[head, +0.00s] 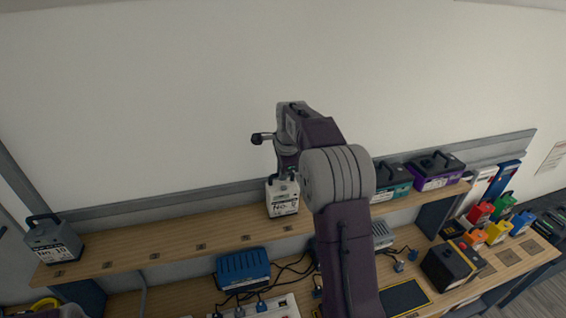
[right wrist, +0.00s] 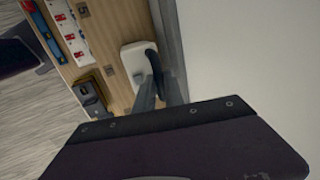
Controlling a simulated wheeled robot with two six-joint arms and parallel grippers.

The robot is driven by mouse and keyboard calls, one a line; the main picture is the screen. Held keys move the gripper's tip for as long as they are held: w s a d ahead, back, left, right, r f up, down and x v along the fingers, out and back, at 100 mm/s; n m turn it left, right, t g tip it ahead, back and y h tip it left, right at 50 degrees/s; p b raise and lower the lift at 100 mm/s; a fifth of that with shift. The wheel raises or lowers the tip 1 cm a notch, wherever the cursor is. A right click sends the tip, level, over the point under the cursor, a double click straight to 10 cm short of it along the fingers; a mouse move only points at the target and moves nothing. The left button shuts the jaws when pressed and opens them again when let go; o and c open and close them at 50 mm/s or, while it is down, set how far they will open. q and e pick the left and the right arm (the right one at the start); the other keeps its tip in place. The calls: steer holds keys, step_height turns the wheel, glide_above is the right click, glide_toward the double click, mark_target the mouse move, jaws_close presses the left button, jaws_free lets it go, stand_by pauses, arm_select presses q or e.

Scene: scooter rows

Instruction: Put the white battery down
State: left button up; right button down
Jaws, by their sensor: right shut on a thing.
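My left gripper is not in view.
A grey battery (head: 53,240) stands at the shelf's left end. A teal battery (head: 392,179) and a purple battery (head: 436,170) stand to the right. A blue box (head: 243,269) and cables are below.

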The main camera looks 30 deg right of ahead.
steer(key=c, duration=1.4)
jaws_free()
steer(key=shift+s+a+f, duration=0.1)
steer(key=shift+f, duration=0.05)
steer(key=shift+c, duration=0.2)
steer(key=shift+r, duration=0.25)
steer(key=b+v, duration=0.1)
steer(key=v, duration=1)
steer(key=shift+s+r, duration=0.15)
steer(key=shift+r, duration=0.15)
steer(key=shift+a+f, duration=0.1)
